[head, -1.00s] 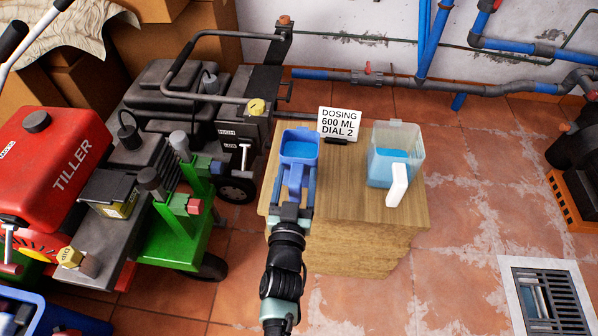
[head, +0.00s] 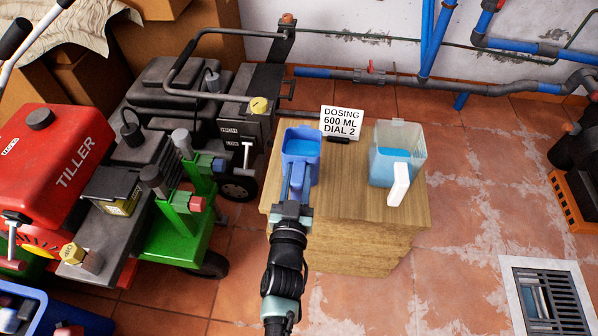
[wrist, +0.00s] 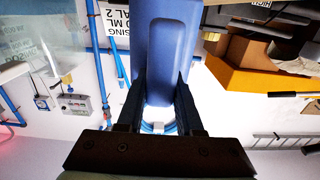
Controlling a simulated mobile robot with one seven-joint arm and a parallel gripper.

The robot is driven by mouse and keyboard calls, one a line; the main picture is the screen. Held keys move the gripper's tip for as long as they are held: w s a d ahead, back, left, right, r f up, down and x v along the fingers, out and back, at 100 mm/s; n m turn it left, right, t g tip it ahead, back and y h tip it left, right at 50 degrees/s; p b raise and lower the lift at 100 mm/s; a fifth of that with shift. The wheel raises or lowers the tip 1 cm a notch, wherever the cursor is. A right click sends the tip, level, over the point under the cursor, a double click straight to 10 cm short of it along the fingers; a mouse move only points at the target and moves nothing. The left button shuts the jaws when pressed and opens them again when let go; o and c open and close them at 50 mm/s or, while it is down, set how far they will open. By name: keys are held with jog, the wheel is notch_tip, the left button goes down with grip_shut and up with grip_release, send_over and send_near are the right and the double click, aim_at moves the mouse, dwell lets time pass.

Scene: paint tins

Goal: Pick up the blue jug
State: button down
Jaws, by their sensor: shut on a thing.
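The blue jug (head: 301,147) stands upright on the left part of the wooden cabinet top (head: 345,195), with blue liquid inside. It also shows in the wrist view (wrist: 165,45), filling the top middle. My gripper (head: 293,193) reaches it from the front, on the handle side. In the wrist view the two dark fingers (wrist: 160,100) lie on either side of the jug's handle and are shut on it. The arm and gripper hide most of the handle in the head view.
A clear jug (head: 397,155) with blue liquid and a white handle stands to the right on the cabinet. A dosing sign (head: 341,122) stands behind, between the jugs. A red tiller (head: 55,160) and green machinery (head: 180,235) crowd the left.

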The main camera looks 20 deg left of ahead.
notch_tip(320, 180, up, 10)
jog(key=p, duration=0.8)
jog(key=shift+r, duration=0.1)
jog(key=shift+w, duration=0.1)
jog(key=c, duration=1.1)
grip_release()
jog(key=shift+c, duration=0.2)
grip_shut()
